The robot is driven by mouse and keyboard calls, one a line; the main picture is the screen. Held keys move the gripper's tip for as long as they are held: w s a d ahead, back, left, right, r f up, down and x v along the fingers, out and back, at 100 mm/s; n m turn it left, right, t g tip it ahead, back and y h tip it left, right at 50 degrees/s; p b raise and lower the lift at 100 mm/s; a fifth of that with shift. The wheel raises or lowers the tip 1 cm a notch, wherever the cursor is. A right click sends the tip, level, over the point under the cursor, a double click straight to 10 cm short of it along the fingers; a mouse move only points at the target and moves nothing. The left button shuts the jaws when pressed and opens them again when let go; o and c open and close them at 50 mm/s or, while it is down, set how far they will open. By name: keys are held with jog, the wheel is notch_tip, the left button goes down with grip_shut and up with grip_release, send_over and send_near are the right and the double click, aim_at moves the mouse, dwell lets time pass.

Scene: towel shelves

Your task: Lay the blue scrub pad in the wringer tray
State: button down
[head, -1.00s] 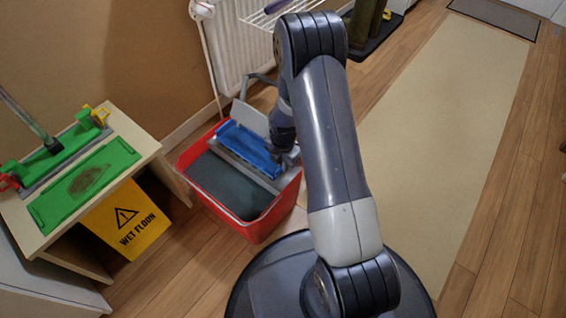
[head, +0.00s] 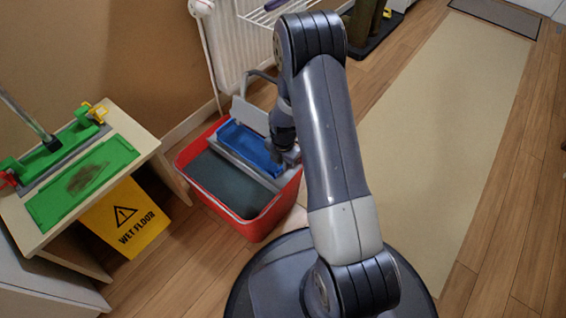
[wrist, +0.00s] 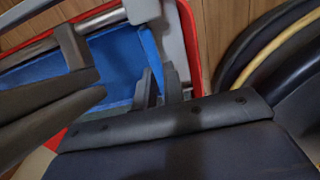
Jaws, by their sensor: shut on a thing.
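The blue scrub pad (head: 250,147) lies along the grey wringer tray (head: 231,158) at the back of the red bucket (head: 240,228). It looks nearly flat, and pad and any blue lining are hard to tell apart. My gripper (head: 284,157) is at the right end of the pad, low over the tray, and partly hidden behind my own arm. It is shut on the pad's end. In the wrist view, blue material (wrist: 115,68) fills the space beside my dark gripper fingers (wrist: 148,88); the exact grip is hard to see.
Dark water shows in the front of the bucket. A wooden bench (head: 150,140) with green mop pads (head: 84,181) stands at left, a yellow wet floor sign (head: 125,217) by it. A white radiator (head: 240,45) is behind. The beige runner (head: 440,140) at right is clear.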

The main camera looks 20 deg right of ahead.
jog(key=shift+f+b, duration=0.45)
jog(key=shift+f, duration=0.2)
dwell(0.5)
jog(key=c, duration=1.4)
grip_release()
jog(key=shift+c, duration=0.2)
notch_tip(320, 180, up, 11)
jog(key=p, duration=0.4)
jog(key=shift+p, duration=0.35)
jog(key=shift+f, duration=0.1)
notch_tip(320, 180, down, 11)
jog(key=b, duration=0.4)
jog(key=shift+b, duration=0.4)
jog(key=shift+r, duration=0.35)
jog(key=shift+r+p, duration=0.1)
jog(key=shift+p, duration=0.25)
